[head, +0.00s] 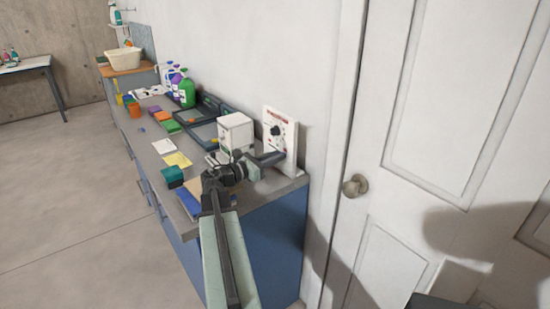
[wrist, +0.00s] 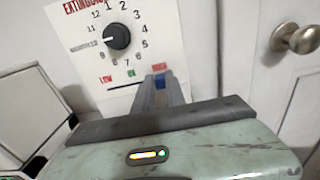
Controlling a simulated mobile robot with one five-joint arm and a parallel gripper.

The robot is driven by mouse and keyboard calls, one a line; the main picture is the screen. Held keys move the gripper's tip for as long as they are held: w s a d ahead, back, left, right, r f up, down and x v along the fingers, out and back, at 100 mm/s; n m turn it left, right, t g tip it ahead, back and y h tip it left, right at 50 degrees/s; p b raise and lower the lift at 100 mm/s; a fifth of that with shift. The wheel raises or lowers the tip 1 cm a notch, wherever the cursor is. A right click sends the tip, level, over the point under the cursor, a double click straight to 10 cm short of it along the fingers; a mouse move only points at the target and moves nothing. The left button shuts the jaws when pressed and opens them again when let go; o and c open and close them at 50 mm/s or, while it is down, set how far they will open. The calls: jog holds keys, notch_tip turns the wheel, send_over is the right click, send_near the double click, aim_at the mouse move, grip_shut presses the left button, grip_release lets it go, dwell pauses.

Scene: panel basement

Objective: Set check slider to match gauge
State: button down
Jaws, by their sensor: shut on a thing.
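A white panel headed "EXTING..." (head: 284,120) stands upright against the wall at the near end of the counter. In the wrist view it carries a black round knob (wrist: 117,37) inside a ring of numbers; a pale mark on the knob points left. Below is a dark slider line (wrist: 122,86) with LOW at left, OK in the middle and a red label at right, partly covered. My gripper (wrist: 160,84) reaches up to the right end of this line. Its fingers are shut on a small blue slider handle (wrist: 160,79) beneath the red label. My gripper also shows in the head view (head: 272,159).
A white box (head: 235,132) stands left of the panel on the grey counter (head: 152,160). Trays, coloured blocks, cards and bottles (head: 186,92) lie farther back. A white door with a round knob (head: 355,186) is at right. The floor at left is clear.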

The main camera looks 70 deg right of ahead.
jog(key=w+d, duration=0.1)
jog(key=w, duration=0.1)
jog(key=w+d, duration=0.1)
jog(key=w, duration=0.1)
jog(key=shift+d, duration=0.3)
jog(key=shift+s+a, duration=0.1)
jog(key=c, duration=1.4)
grip_release()
jog(key=shift+o, duration=0.2)
jog(key=v, duration=0.7)
jog(key=shift+a, duration=0.35)
jog(key=shift+f, duration=0.1)
